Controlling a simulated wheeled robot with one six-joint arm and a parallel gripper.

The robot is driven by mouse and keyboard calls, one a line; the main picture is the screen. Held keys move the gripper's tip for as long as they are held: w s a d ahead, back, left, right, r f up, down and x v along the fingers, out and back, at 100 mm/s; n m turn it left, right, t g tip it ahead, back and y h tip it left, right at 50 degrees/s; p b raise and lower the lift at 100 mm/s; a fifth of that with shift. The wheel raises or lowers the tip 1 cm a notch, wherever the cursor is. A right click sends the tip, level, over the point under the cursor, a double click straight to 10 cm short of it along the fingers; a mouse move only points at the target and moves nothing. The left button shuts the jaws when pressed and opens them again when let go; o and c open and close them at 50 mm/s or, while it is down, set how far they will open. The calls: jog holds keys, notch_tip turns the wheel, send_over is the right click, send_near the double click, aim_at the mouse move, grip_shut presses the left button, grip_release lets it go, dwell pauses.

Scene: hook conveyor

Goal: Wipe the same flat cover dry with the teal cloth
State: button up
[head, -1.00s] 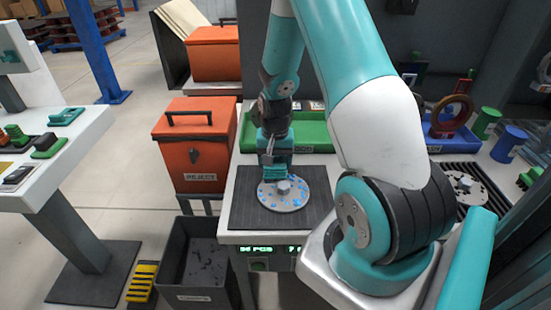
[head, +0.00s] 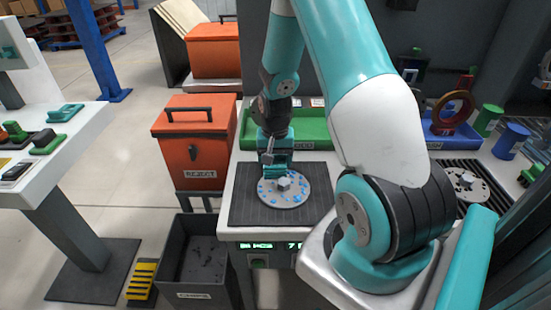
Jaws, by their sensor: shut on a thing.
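The flat cover (head: 296,195) is a grey round disc with a raised hub in its middle. It lies on the dark mat (head: 245,207) of the scale-like bench, and several blue wet-looking spots show on its face. My gripper (head: 276,168) points down at the cover's far left edge, shut on the teal cloth (head: 274,173). The cloth is at or just above the cover's surface; I cannot tell whether it touches. My fingertips are partly hidden by the cloth and gripper body.
A green tray (head: 312,128) stands behind the mat. An orange reject bin (head: 195,145) is at the left, with a dark chips bin (head: 205,262) below it. A second disc (head: 463,181) lies on a ribbed surface at the right, near a blue tray (head: 441,129) and spools.

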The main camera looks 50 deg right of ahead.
jog(key=shift+f, duration=0.25)
jog(key=shift+s, duration=0.1)
jog(key=shift+s+d+r, duration=0.15)
jog(key=shift+s+d, duration=1.3)
jog(key=shift+s, duration=0.1)
jog(key=shift+w+a, duration=0.75)
jog(key=shift+w, duration=0.05)
jog(key=shift+w+a+f, duration=0.25)
jog(key=shift+w+a, duration=0.45)
jog(key=shift+w, duration=0.1)
jog(key=shift+s+d+r+p, duration=0.15)
jog(key=shift+s+d+p, duration=0.15)
jog(key=shift+s+d, duration=0.5)
jog(key=shift+s+d+r+p, duration=0.1)
jog(key=shift+s+d+p, duration=0.2)
jog(key=shift+s+d, duration=0.45)
jog(key=shift+a, duration=0.1)
jog(key=shift+r, duration=0.1)
